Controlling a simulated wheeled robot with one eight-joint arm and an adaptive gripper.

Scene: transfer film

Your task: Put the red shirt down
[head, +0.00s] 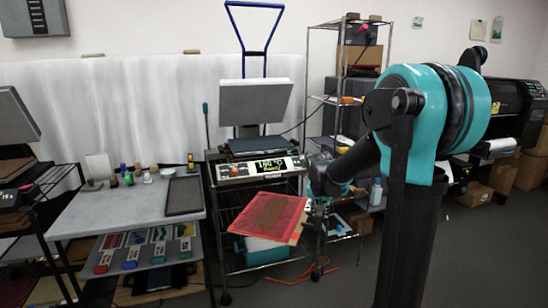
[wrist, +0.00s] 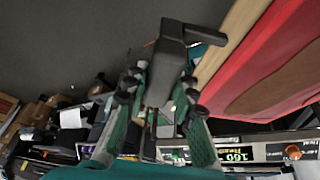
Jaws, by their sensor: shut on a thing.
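The red shirt (head: 268,217) shows in the head view as a flat, stiff-looking red panel with a darker patch in its middle and a pale wooden edge. It is held tilted in front of the heat press stand. In the wrist view the red shirt (wrist: 278,70) fills the right side, with its wooden edge running diagonally. My gripper (head: 316,198) is at the panel's right edge. In the wrist view my gripper (wrist: 165,85) is shut by a dark block beside the wooden edge; the exact contact is hidden.
A heat press (head: 258,150) with a lit display stands behind the panel. At left, a grey table (head: 130,205) holds small bottles and a dark tray (head: 184,195), with bare space at its front. A wire shelf (head: 315,90) stands behind my arm. An orange cable (head: 290,280) lies on the floor.

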